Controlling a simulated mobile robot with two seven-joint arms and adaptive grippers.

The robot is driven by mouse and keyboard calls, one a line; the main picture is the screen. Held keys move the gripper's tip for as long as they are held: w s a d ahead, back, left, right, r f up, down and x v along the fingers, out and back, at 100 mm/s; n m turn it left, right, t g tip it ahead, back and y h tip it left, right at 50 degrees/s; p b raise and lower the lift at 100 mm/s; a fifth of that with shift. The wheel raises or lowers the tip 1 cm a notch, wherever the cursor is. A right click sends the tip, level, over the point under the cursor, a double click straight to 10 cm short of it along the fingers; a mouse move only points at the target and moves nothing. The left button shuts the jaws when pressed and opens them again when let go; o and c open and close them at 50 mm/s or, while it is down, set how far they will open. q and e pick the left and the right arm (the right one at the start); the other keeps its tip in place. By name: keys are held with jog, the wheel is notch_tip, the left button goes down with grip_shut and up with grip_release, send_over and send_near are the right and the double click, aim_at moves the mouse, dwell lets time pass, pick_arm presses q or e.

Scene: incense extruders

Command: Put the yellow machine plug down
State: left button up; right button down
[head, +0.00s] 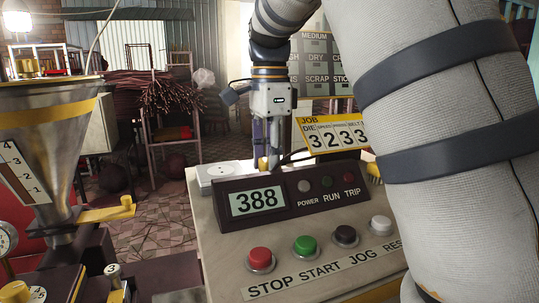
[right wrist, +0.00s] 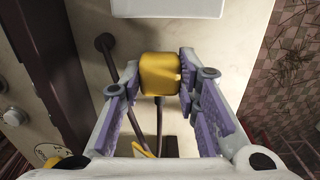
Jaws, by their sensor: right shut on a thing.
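The yellow machine plug (right wrist: 160,73) is between the purple-padded fingers of my right gripper (right wrist: 158,80) in the right wrist view, with a dark cable running from it. In the head view my right gripper (head: 265,150) points down behind the display box, and a small part of the plug (head: 262,163) shows at its tips. I cannot tell whether the plug touches the surface below. A white socket plate (head: 217,171) lies on the console to the left of the gripper. My left gripper is not in view.
The control panel with a 388 display (head: 257,201) and coloured buttons (head: 305,245) stands in front of the gripper. A JOB sign (head: 333,135) is close on its right. A metal hopper (head: 50,130) stands at left. A white block (right wrist: 168,8) lies beyond the plug.

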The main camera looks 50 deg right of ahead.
jog(key=shift+f, duration=0.25)
jog(key=c, duration=1.2)
grip_release()
notch_tip(320, 180, up, 13)
jog(key=shift+r+b, duration=0.1)
jog(key=shift+b, duration=0.2)
